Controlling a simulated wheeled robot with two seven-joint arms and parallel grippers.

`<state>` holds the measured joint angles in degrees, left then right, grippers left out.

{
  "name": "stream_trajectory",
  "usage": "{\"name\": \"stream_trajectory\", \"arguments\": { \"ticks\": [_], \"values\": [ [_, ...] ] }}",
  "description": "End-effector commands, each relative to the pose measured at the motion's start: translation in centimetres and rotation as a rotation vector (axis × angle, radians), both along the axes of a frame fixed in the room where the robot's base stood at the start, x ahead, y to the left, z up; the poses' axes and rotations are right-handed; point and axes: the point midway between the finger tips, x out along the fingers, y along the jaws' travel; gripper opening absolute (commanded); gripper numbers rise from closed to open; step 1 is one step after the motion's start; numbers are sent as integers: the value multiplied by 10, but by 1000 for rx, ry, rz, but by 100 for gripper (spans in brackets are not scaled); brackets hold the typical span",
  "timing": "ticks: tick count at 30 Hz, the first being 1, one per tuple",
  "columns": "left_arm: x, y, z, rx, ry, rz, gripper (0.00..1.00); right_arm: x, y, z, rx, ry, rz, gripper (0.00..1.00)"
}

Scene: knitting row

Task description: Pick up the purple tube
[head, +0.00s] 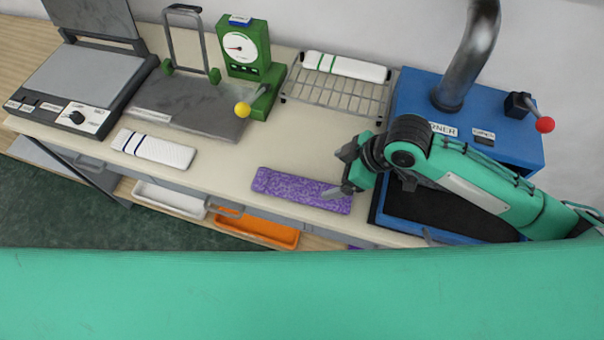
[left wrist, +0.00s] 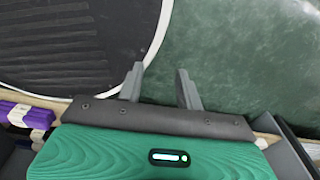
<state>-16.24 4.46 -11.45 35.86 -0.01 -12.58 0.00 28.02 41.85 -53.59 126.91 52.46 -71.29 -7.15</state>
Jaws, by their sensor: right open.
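The purple tube (head: 275,184) lies flat on the cream worktop near its front edge in the head view, a mottled purple strip. My right gripper (head: 340,172) is open above its right end; one finger overlaps that end in the picture. I cannot tell whether it touches the tube. My left gripper (left wrist: 158,80) shows in the left wrist view with its fingers apart and nothing between them, over green floor beside a dark ribbed round surface.
A blue machine (head: 407,95) stands close at the right. A white ribbed tube (head: 153,148) lies to the left, and another white tube (head: 345,67) is on a wire rack (head: 335,92). A green gauge (head: 243,45) stands behind. Purple banded items (left wrist: 25,114) show in the left wrist view.

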Motion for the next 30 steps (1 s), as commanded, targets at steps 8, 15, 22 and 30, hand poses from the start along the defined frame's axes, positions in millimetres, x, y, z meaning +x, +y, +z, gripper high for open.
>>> {"name": "stream_trajectory", "arguments": {
  "ticks": [8, 15, 22, 30],
  "values": [
    [-23, 1, 9, 2, 27, -1, 36, 7, 24, -37, 0, 7, 1, 90],
    [-37, 5, 13, 6, 47, -2, 36, 13, 41, -67, -1, 4, 1, 90],
    [-11, 3, 22, 4, 13, -2, 36, 15, 50, -79, -1, 4, 1, 90],
    [-11, 3, 34, 3, 13, -2, 36, 21, 67, -109, -1, 4, 1, 90]
  ]
}}
